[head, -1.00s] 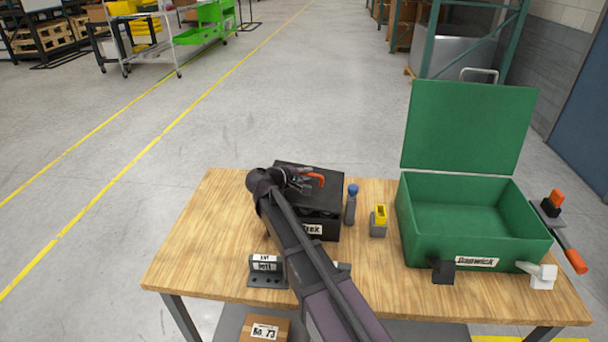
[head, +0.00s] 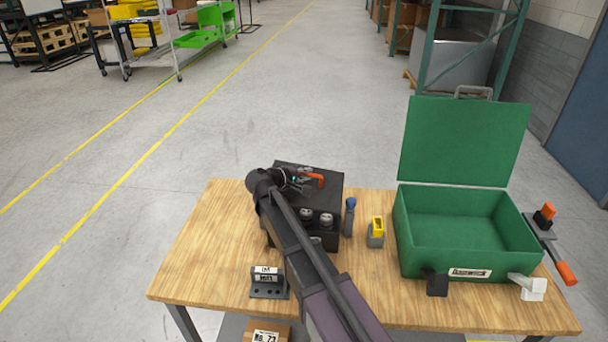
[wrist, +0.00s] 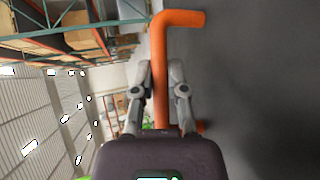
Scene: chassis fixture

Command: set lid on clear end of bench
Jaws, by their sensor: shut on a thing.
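My gripper (head: 300,180) is shut on the orange handle (head: 314,180) of the dark lid (head: 327,187). In the wrist view the handle (wrist: 159,70) runs between the two fingers (wrist: 159,95), beside the lid's flat dark surface (wrist: 250,80). The lid is over the back of the black chassis box (head: 326,240), and silver-topped parts (head: 326,219) show in front of it. The gap between lid and box is hard to judge. My arm hides part of the box. The wooden bench (head: 205,245) is bare at its left end.
A small dark labelled block (head: 268,284) stands front left of the box. A blue-topped bottle (head: 350,215) and yellow-grey item (head: 376,232) stand to its right. An open green case (head: 455,258) fills the right end, with clamps (head: 437,284) at its front.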

